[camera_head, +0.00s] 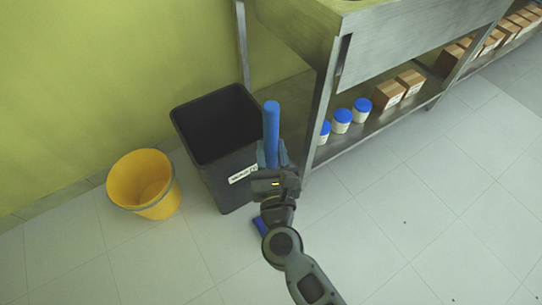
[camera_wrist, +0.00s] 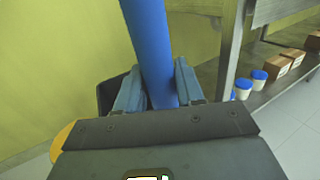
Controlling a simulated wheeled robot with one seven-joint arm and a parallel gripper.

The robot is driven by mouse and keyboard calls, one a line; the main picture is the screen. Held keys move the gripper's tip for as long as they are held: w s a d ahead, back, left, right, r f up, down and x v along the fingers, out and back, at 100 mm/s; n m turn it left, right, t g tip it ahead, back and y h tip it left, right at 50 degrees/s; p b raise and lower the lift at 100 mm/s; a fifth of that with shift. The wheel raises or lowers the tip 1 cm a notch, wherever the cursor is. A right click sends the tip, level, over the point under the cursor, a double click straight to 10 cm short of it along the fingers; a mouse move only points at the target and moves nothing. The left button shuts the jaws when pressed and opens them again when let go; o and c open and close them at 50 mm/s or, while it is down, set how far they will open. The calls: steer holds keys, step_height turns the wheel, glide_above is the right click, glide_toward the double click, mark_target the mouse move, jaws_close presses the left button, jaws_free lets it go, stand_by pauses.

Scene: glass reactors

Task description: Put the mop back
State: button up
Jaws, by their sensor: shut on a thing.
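The mop has a blue handle (camera_head: 271,130) that stands near upright in the head view. A blue piece, likely its lower end (camera_head: 261,227), shows near the floor, partly hidden by my arm. My gripper (camera_head: 271,158) is shut on the blue handle, in front of the black bin. In the wrist view the handle (camera_wrist: 150,45) rises between the two fingers (camera_wrist: 158,88), which press on it from both sides. The middle of the mop is hidden behind my gripper and wrist.
A black bin (camera_head: 183,125) with a white label stands just behind the mop. A yellow bucket (camera_head: 157,209) stands left of it. A steel table (camera_head: 375,70) is on the right, with blue-lidded jars (camera_head: 342,121) and boxes (camera_head: 389,94) on its lower shelf. The right floor is clear.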

steer(key=shift+f, duration=0.5)
steer(key=shift+f, duration=0.15)
steer(key=o, duration=1.1)
steer(key=shift+o, duration=0.2)
steer(key=shift+s, duration=0.15)
steer(key=s+d, duration=0.1)
steer(key=s, duration=1)
steer(key=shift+s+d+b, duration=0.3)
steer(key=shift+b, duration=0.05)
